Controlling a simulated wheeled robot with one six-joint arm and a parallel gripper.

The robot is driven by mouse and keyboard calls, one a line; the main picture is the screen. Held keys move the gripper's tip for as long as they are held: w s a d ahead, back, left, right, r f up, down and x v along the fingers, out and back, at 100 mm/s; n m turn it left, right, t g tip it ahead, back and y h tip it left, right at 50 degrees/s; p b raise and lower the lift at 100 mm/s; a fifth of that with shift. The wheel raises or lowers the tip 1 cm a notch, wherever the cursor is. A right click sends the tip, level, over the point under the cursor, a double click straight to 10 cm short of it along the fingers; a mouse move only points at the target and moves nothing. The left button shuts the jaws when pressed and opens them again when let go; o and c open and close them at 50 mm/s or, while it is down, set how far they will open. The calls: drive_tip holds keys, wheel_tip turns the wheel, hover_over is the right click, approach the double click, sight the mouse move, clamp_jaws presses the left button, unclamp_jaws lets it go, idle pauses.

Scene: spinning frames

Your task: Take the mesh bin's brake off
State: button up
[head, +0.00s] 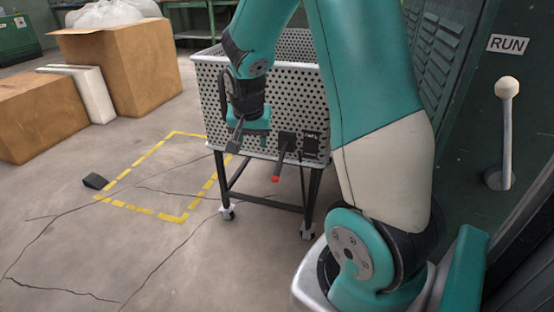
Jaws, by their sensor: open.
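The mesh bin (213,100) is a grey perforated metal box on black legs with small casters, standing upright in the middle of the head view. On its near face is a brake lever (280,161), a dark bar with a red tip, hanging down and slightly left from a black plate. A second black plate with small pale marking (311,146) sits right of it. My gripper (249,143) is open and empty, in front of the bin's near face, left of the lever and apart from it. My arm hides part of the bin's top and right side.
A yellow dashed outline (152,212) marks the floor at left, with a black wedge (95,181) near it. Brown boxes (127,68) stand behind. A white-knobbed lever (507,130) under a RUN sign (508,44) is at right. The front-left floor is clear.

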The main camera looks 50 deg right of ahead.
sight(278, 164)
drive_tip(key=d+f+m+h, duration=0.1)
drive_tip(key=d+f+m, duration=0.15)
drive_tip(key=d, duration=0.45)
drive_tip(key=shift+g, duration=0.4)
drive_tip(key=b+x, duration=0.2)
drive_tip(key=x, duration=0.3)
drive_tip(key=b+x, duration=0.2)
drive_tip(key=x, duration=0.3)
drive_tip(key=b+x, duration=0.2)
drive_tip(key=x, duration=0.4)
drive_tip(key=shift+s+d, duration=0.3)
drive_tip(key=shift+d, duration=0.1)
drive_tip(key=shift+c, duration=0.2)
drive_tip(key=shift+r, duration=0.15)
clamp_jaws()
